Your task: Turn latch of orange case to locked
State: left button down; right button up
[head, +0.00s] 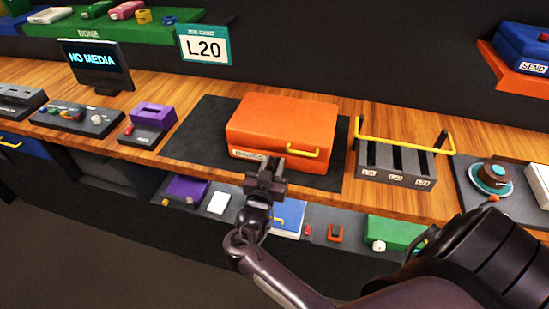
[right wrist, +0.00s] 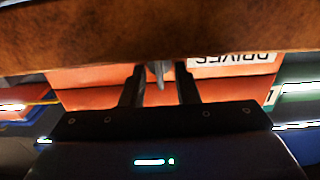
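The orange case (head: 285,120) sits shut on a dark mat on the wooden counter, with a yellow handle (head: 305,152) and a white label (head: 249,155) on its front. My right gripper (head: 266,166) is at the case's front, between label and handle, and covers the latch area in the head view. In the right wrist view the fingers (right wrist: 161,78) are apart, with a narrow grey latch-like piece (right wrist: 160,73) between them and visible gaps on both sides. That view is upside down, as the DRIVES label (right wrist: 233,58) shows. My left gripper is out of view.
A grey slotted rack with a yellow bar (head: 397,163) stands right of the case. A purple device (head: 152,118) stands left. The counter's front wooden edge (right wrist: 120,35) is close to the gripper. A lower shelf holds a green box (head: 395,231) and other items.

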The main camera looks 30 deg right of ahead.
jog(key=shift+s+r, duration=0.1)
jog(key=shift+s+a+r, duration=0.1)
jog(key=shift+a, duration=0.1)
jog(key=c, duration=0.3)
grip_shut()
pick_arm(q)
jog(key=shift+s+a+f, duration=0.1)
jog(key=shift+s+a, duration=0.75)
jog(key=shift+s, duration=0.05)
